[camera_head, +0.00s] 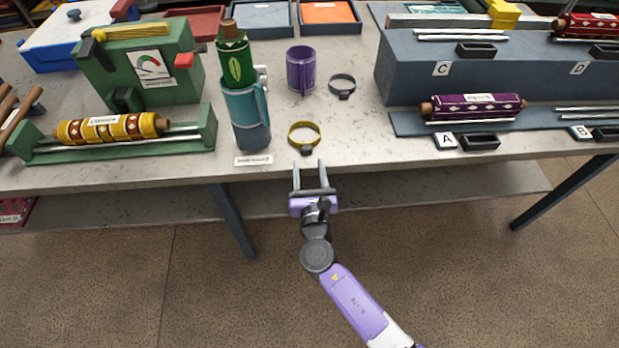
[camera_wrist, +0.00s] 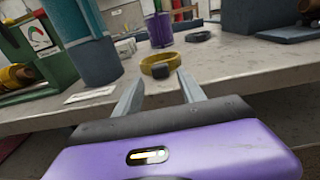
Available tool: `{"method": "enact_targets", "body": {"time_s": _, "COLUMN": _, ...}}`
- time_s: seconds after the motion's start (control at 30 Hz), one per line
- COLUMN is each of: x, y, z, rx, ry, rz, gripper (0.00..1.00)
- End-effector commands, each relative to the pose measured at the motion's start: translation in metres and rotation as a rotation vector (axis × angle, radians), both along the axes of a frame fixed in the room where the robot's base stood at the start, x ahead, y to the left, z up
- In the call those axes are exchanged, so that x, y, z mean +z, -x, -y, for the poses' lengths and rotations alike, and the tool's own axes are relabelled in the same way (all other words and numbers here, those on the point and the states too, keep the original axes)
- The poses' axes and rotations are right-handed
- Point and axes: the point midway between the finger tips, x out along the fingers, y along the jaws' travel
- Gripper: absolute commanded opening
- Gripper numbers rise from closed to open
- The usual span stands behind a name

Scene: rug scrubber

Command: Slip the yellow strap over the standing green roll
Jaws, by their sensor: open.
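The yellow strap (camera_head: 304,132) is a ring with a dark buckle, lying on the table near its front edge; it also shows in the wrist view (camera_wrist: 160,65). The green roll (camera_head: 233,62) stands upright in a teal and grey holder (camera_head: 247,118), left of the strap and behind it. The holder's lower part hides the roll's lower end. My gripper (camera_head: 307,164) is open and empty at the table's front edge, just in front of the strap.
A grey strap (camera_head: 342,86) and a purple cup (camera_head: 301,69) stand behind the yellow strap. A green stand with a yellow roll (camera_head: 113,128) is at left. A blue-grey rack (camera_head: 440,85) with a purple roll (camera_head: 478,106) is at right. The table between strap and rack is clear.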

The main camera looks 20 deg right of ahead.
Motion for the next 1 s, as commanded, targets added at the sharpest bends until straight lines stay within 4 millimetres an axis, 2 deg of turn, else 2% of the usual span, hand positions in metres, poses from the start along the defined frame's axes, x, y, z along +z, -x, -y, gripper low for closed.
{"method": "enact_targets", "body": {"time_s": 0.3, "x": -0.002, "y": -0.033, "z": 0.011, "rx": 0.000, "ry": -0.001, "rz": 0.001, "gripper": 0.47}}
{"method": "enact_targets", "body": {"time_s": 0.5, "x": -0.003, "y": -0.047, "z": 0.015, "rx": 0.000, "ry": -0.001, "rz": 0.001, "gripper": 0.47}}
{"method": "enact_targets", "body": {"time_s": 0.97, "x": -0.002, "y": -0.052, "z": 0.016, "rx": 0.001, "ry": -0.001, "rz": 0.000, "gripper": 0.47}}
{"method": "enact_targets", "body": {"time_s": 1.0, "x": -0.002, "y": -0.052, "z": 0.016, "rx": 0.001, "ry": -0.001, "rz": 0.000, "gripper": 0.39}}
